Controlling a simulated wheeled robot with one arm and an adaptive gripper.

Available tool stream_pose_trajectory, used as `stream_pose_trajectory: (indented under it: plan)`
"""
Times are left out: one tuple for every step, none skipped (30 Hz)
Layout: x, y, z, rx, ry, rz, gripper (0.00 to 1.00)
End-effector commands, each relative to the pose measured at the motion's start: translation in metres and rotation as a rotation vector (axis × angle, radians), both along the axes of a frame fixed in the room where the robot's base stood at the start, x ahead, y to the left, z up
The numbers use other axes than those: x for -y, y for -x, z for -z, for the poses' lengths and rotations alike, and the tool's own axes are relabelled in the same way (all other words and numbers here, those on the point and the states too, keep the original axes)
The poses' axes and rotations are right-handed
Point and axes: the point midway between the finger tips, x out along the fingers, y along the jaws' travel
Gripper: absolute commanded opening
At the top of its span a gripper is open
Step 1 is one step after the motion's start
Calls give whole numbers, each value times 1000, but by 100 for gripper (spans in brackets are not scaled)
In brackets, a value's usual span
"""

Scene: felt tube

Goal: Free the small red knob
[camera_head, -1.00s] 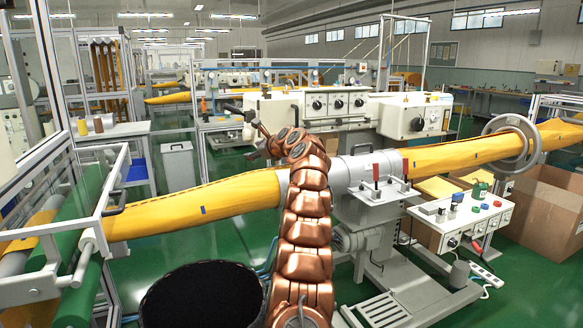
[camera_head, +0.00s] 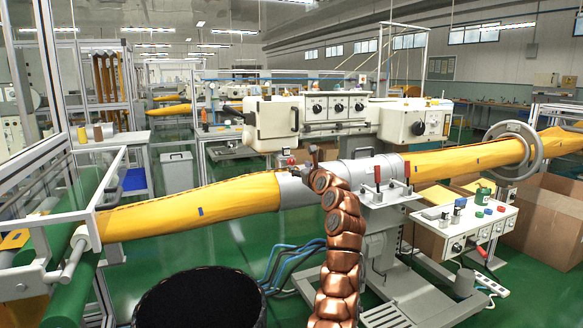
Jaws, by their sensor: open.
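A small red knob (camera_head: 291,160) shows on top of the left grey collar (camera_head: 294,190), which sits around the yellow felt tube (camera_head: 235,196). My gripper (camera_head: 311,155) is just to the right of the knob in the picture, small and dark at the end of my copper arm. It is open, with nothing visible in it. My arm partly hides it, and I cannot tell whether it touches the knob. Two red-handled clamps (camera_head: 377,175) stand on the grey clamp stand to the right.
A black round bin (camera_head: 200,300) stands at front left. A control box (camera_head: 470,228) with coloured knobs and a cardboard box (camera_head: 545,220) are at right. A white machine (camera_head: 330,120) stands behind the tube. Blue hoses (camera_head: 290,262) hang below the tube.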

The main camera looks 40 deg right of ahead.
Motion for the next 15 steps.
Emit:
stream_pose_trajectory:
  plan:
    - [0,1,1,4,-1,1,56]
    - [0,1,1,5,-2,0,56]
    - [0,0,0,6,-3,0,56]
    - [1,-1,0,7,-4,0,56]
    - [2,-2,0,7,-5,1,56]
    - [3,-3,0,7,-6,2,56]
    - [5,-5,1,7,-8,3,56]
    - [6,-7,1,6,-10,3,56]
    - [6,-11,1,6,-10,1,56]
    - [7,-13,1,6,-10,1,56]
    - [7,-16,0,5,-9,1,56]
    - [8,-19,0,5,-7,1,56]
    - [8,-22,-1,4,-6,0,56]
    - [8,-25,0,4,-6,-1,56]
    - [11,-27,-1,6,-8,2,56]
